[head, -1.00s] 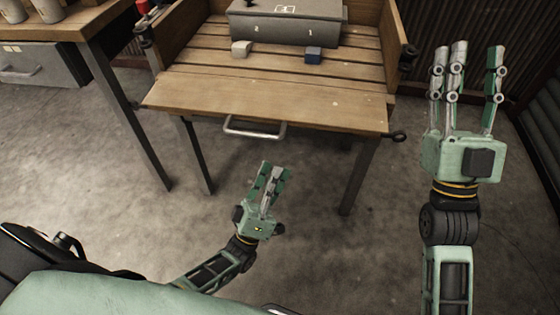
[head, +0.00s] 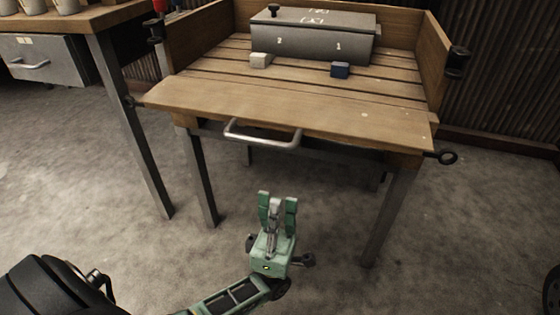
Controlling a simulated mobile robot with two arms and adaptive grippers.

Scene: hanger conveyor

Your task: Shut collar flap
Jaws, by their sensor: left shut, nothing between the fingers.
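The collar flap (head: 290,113) is the wide wooden board along the front of the slatted bench. It lies folded down and outward, leaving the front of the wooden collar open. A metal bar handle (head: 262,137) sits at its front, left of the middle. Collar side walls stand upright at the left (head: 208,36) and right (head: 432,62). My left gripper (head: 277,203) is below and in front of the flap, pointing up toward the bench, shut and empty. It is apart from the flap and handle. My right gripper is out of the picture.
A grey metal box (head: 313,38) stands at the back of the bench. A dark eye ring (head: 447,157) juts out at right. Another table with a drawer (head: 50,61) stands left.

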